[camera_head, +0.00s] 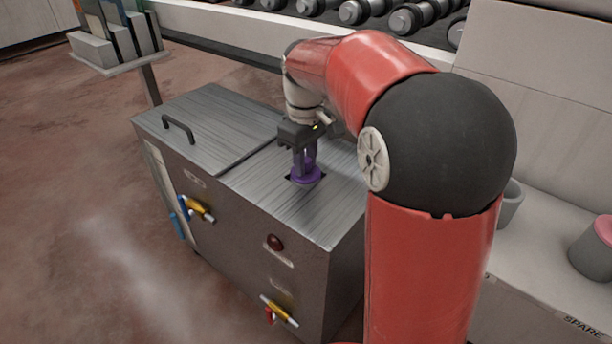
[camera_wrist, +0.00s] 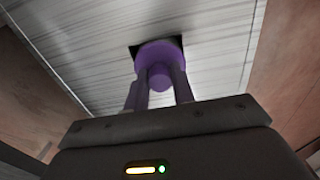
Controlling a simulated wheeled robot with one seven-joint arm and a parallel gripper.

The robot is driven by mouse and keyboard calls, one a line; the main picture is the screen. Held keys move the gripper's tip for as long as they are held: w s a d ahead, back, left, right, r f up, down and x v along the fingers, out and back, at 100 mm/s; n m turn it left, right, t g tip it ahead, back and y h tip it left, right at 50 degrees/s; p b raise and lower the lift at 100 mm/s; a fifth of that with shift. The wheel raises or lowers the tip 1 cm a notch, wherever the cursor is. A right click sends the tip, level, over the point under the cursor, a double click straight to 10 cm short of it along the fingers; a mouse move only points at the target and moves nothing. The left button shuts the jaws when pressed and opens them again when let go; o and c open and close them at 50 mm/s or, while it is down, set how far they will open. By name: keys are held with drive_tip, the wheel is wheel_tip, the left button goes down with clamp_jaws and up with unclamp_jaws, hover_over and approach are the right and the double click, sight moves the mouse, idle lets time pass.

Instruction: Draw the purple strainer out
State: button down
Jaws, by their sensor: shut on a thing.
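The purple strainer (camera_head: 306,177) stands at a dark square opening in the metal top of the cabinet (camera_head: 330,205). Its purple flange sits at the opening and covers most of it; whatever lies below is hidden. My gripper (camera_head: 305,160) reaches down from above, its fingers shut on the strainer's upper part. In the wrist view the purple strainer (camera_wrist: 159,56) shows between the two fingers of my gripper (camera_wrist: 160,85), with a dark corner of the opening beside the flange.
The cabinet front has yellow-handled valves (camera_head: 200,209) and a dark red round button (camera_head: 274,242). A black handle (camera_head: 178,129) stands on the lid at left. A pale bench with grey cups (camera_head: 509,203) is at right. Rollers (camera_head: 405,18) line the back.

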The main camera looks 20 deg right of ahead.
drive_tip(key=shift+r+p, duration=0.65)
idle(0.3)
drive_tip(key=shift+r+p, duration=1.15)
drive_tip(key=shift+r, duration=0.15)
drive_tip(key=shift+r+p, duration=0.4)
drive_tip(key=shift+r, duration=1.95)
drive_tip(key=shift+r, duration=0.1)
drive_tip(key=shift+r, duration=1.9)
